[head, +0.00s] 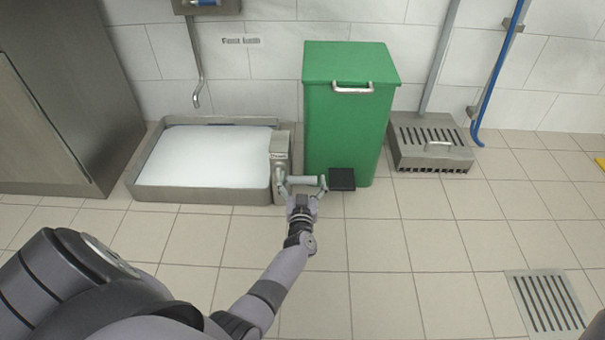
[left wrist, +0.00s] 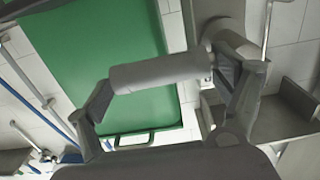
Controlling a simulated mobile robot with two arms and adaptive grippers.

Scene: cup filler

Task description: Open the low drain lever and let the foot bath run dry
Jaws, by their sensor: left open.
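The foot bath (head: 131,190) is a low steel basin on the floor at the left in the head view, holding white foamy liquid (head: 205,155). A narrow steel drain housing (head: 280,150) stands at its right end. The drain lever (head: 303,179), a grey bar, sticks out rightwards from it, low down and roughly level. My left gripper (head: 302,184) is open at the lever, one finger towards each end. In the left wrist view the lever's grey grip (left wrist: 160,72) lies across the gap between the open fingers (left wrist: 168,90). Contact cannot be told.
A green pedal bin (head: 345,125) stands just right of the drain housing, its black pedal (head: 341,179) close to my left gripper. A grated steel box (head: 430,145) sits further right. A floor grate (head: 548,302) is at lower right. The tiled floor in front is clear.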

